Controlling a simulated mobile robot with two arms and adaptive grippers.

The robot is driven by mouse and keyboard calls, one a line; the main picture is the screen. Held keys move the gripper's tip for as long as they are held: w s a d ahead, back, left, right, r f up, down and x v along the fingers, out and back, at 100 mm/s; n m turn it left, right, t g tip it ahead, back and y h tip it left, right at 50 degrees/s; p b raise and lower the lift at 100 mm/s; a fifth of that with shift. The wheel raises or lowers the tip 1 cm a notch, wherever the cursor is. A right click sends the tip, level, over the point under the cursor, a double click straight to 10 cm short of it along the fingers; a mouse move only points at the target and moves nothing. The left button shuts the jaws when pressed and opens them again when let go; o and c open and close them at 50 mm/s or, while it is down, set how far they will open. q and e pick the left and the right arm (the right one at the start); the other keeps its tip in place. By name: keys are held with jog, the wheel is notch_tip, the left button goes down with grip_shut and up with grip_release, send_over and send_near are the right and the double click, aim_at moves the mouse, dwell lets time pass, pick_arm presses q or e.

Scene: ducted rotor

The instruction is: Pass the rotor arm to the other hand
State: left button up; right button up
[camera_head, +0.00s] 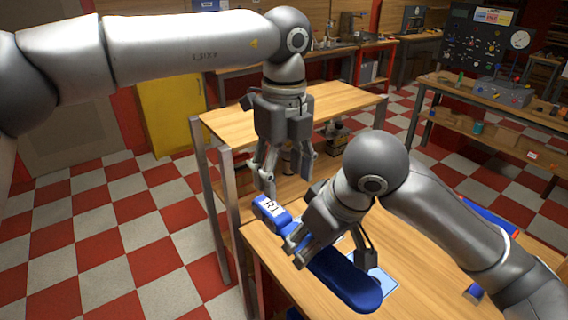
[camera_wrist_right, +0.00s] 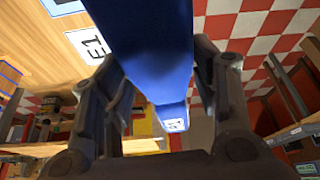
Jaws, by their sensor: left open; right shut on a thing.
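The rotor arm is a long blue piece (camera_head: 346,280) with a white R1 label on its far left end. My right gripper (camera_head: 330,258) is shut on its middle and holds it over the near wooden table. In the right wrist view the rotor arm (camera_wrist_right: 155,45) runs between the two fingers (camera_wrist_right: 160,85), its labelled end farther off. My left gripper (camera_head: 288,184) is open and empty, pointing down just above and beside the labelled end. I cannot tell whether it touches it. My right gripper hides part of the rotor arm's middle.
The near table (camera_head: 405,240) bears a light blue mat (camera_head: 385,284), partly hidden, and a small blue block (camera_head: 474,293). A wooden shelf table (camera_head: 330,103) stands behind my left gripper. A bench with instruments (camera_head: 500,92) is at the right. Checkered floor is clear at the left.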

aim_at(285, 211)
pick_arm(q)
notch_tip(285, 211, down, 11)
jog(key=shift+d+r, duration=0.1)
jog(key=shift+r, duration=0.1)
pick_arm(e)
jog(key=shift+d, duration=0.1)
pick_arm(q)
jog(key=c, duration=1.2)
pick_arm(e)
jog(key=shift+s+r, duration=0.1)
pick_arm(q)
jog(key=shift+d, duration=0.1)
jog(key=shift+c, duration=0.5)
pick_arm(e)
jog(key=o, duration=1.1)
jog(key=shift+a, duration=0.2)
jog(key=shift+o, duration=1)
jog(key=shift+d, duration=0.1)
